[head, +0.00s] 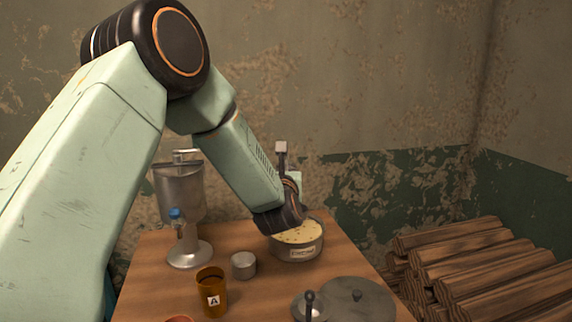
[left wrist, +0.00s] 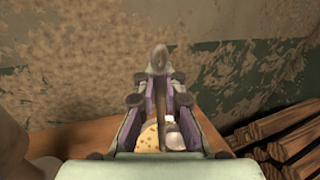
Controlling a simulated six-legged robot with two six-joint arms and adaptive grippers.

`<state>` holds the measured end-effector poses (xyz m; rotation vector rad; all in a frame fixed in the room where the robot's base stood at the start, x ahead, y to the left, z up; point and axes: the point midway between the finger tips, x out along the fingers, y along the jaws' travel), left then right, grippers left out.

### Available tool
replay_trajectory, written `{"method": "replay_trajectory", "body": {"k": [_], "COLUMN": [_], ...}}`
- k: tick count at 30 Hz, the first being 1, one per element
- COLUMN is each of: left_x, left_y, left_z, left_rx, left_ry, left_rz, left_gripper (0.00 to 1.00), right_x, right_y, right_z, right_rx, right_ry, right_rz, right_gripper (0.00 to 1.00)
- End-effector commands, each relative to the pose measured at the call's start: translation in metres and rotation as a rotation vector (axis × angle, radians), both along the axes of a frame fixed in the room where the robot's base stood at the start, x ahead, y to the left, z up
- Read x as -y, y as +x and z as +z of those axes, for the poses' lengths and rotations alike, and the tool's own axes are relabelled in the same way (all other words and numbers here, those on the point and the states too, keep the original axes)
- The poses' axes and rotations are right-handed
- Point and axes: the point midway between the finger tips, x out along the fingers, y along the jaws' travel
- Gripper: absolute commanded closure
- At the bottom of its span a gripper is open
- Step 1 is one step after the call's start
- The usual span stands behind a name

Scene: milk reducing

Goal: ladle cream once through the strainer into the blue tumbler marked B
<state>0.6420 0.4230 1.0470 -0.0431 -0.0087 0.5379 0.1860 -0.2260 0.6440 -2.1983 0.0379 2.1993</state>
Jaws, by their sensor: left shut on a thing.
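A metal pot (head: 297,251) of pale, speckled cream (head: 300,232) stands at the back right of the table. My left gripper (head: 292,182) is over the pot, partly hidden behind my wrist. It is shut on an upright handle, apparently the ladle's (head: 281,150). In the left wrist view the handle (left wrist: 160,60) stands between the fingers, with cream (left wrist: 148,138) below. The ladle's bowl cannot be made out clearly. A small round metal piece with a dark upright handle (head: 309,300), possibly the strainer, lies at the front. No blue tumbler marked B is identifiable. My right gripper is out of view.
An amber tumbler marked A (head: 212,299) and a small metal cup (head: 243,265) stand left of the pot. A metal dispenser with a blue tap (head: 182,195) is behind them. A grey lid (head: 360,304) lies front right. Stacked logs (head: 470,262) are beyond the table.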

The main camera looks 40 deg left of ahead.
Motion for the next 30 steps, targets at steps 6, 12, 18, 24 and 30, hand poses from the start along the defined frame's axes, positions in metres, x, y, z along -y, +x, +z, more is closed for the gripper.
{"method": "replay_trajectory", "body": {"k": [6, 12, 18, 24, 30], "left_x": [0.0, -0.001, -0.002, -0.002, -0.001], "left_y": [0.001, 0.002, 0.002, 0.002, 0.002], "left_z": [-0.02, -0.037, -0.052, -0.067, -0.081], "left_rx": [0.003, 0.003, 0.003, 0.002, 0.002], "left_ry": [0.002, 0.001, 0.001, 0.0, 0.0], "left_rz": [-0.002, -0.002, -0.002, -0.002, -0.002], "left_gripper": [1.0, 1.0, 1.0, 1.0, 1.0], "right_x": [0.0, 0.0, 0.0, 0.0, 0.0], "right_y": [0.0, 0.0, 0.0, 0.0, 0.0], "right_z": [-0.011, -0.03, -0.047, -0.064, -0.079], "right_rx": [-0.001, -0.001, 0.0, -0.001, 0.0], "right_ry": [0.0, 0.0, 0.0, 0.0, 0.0], "right_rz": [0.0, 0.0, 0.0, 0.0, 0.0], "right_gripper": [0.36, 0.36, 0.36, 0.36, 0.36]}}
